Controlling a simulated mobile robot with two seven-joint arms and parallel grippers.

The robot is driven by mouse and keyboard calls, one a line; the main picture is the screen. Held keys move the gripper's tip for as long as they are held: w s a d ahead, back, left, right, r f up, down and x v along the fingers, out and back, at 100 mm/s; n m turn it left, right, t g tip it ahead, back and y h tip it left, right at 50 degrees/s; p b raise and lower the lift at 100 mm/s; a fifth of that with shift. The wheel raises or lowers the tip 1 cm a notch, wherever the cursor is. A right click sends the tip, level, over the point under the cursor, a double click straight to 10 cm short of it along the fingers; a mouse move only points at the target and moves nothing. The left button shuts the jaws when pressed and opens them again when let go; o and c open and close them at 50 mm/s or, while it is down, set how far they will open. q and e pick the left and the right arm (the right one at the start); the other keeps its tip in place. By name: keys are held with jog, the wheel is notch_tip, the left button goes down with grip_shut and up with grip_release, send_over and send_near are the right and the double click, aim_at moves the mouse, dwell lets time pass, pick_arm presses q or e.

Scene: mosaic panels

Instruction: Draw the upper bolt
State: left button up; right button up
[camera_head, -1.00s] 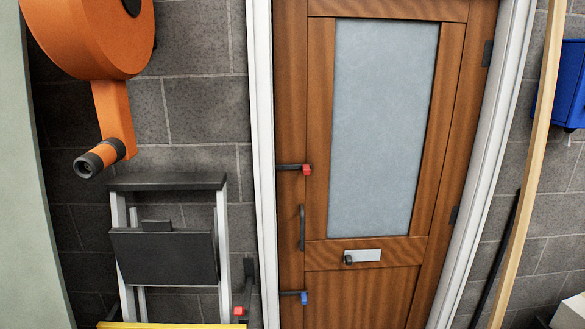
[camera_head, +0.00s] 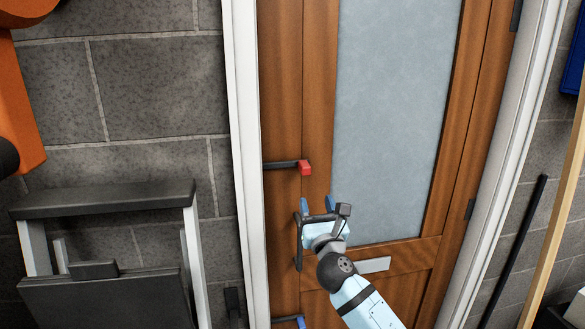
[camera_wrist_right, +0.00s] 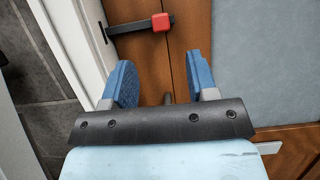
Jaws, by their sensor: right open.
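The upper bolt (camera_head: 284,165) is a dark horizontal bar with a red knob (camera_head: 305,168), on the left side of the wooden door (camera_head: 320,100). The bar reaches left to the white frame. In the right wrist view the bolt (camera_wrist_right: 130,27) and red knob (camera_wrist_right: 161,22) lie beyond the fingertips. My right gripper (camera_head: 317,203) is open and empty, below the red knob and in front of the dark door handle (camera_head: 298,245). Its blue fingers (camera_wrist_right: 165,75) point up toward the bolt without touching it. My left gripper is not in view.
A lower bolt with a blue knob (camera_head: 300,322) shows at the bottom edge. A letter plate (camera_head: 375,265) sits right of my gripper.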

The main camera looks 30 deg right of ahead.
aim_at(307, 171)
jog(key=p+x, duration=0.1)
jog(key=x, duration=1)
jog(key=shift+w, duration=0.15)
jog(key=shift+x, duration=0.75)
jog(key=shift+c, duration=0.2)
